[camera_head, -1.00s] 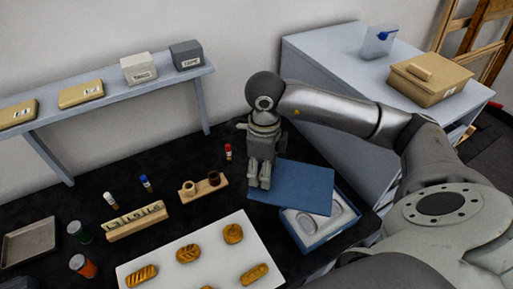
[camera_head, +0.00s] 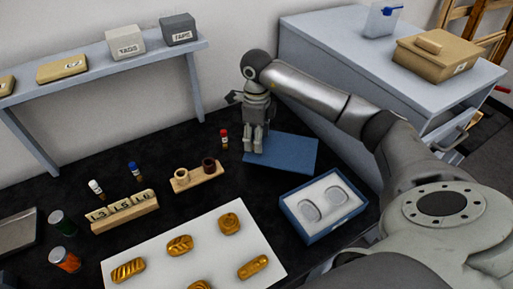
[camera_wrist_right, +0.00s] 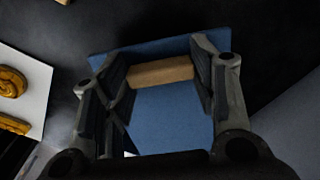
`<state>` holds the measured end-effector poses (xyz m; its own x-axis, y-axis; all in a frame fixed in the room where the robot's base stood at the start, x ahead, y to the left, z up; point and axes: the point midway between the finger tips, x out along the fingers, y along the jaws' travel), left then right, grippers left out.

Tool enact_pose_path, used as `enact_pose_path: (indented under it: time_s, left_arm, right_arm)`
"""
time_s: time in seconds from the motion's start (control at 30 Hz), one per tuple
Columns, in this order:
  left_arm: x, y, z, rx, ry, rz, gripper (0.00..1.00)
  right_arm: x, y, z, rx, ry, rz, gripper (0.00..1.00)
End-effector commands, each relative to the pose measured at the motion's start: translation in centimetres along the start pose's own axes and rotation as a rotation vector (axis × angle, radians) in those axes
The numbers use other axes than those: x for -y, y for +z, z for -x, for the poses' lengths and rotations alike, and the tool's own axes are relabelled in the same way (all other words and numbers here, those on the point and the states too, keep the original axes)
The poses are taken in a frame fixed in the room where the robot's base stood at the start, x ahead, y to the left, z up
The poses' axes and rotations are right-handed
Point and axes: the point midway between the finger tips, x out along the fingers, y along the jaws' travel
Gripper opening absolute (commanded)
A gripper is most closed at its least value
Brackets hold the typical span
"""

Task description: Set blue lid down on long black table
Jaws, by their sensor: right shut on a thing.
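The flat blue lid (camera_head: 288,152) is over the long black table (camera_head: 226,222), behind the open blue box (camera_head: 322,208). My right gripper (camera_head: 255,150) points down at the lid's left end. In the right wrist view, its fingers (camera_wrist_right: 160,75) are shut on the wooden handle (camera_wrist_right: 162,71) of the lid (camera_wrist_right: 165,115). The lid is level and low; I cannot tell whether it touches the table. The box shows a pale insert with two rounded shapes. My left gripper is not in view.
A red-capped vial (camera_head: 224,140) and a wooden stand with two small pots (camera_head: 196,176) are left of the lid. A white board with breads (camera_head: 215,265) lies in front. A grey cabinet (camera_head: 330,50) stands at the right. A shelf (camera_head: 100,70) runs along the wall.

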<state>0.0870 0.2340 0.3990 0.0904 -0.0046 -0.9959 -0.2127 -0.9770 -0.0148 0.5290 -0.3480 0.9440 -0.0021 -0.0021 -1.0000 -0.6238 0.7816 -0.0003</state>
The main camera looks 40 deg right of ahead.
Motion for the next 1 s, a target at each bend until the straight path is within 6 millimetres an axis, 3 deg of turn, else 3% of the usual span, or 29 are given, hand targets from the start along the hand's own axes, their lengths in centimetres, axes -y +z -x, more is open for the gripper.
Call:
enact_pose_path:
  time_s: [0.3,0.73,0.77,0.9,1.0]
  left_arm:
    - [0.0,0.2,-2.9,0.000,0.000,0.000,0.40]
    - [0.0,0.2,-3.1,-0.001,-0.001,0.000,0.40]
    - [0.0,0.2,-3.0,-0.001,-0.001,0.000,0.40]
    - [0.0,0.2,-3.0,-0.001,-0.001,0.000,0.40]
    - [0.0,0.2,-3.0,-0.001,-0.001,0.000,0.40]
  right_arm:
    - [0.6,0.2,-3.9,0.000,0.001,0.000,0.29]
    - [0.7,0.2,-4.3,0.000,0.000,0.000,0.29]
    - [0.7,0.2,-4.2,0.000,0.000,0.000,0.56]
    - [0.7,0.2,-4.2,0.000,0.000,0.000,0.74]
    - [0.6,0.2,-4.2,0.000,0.000,0.000,0.75]
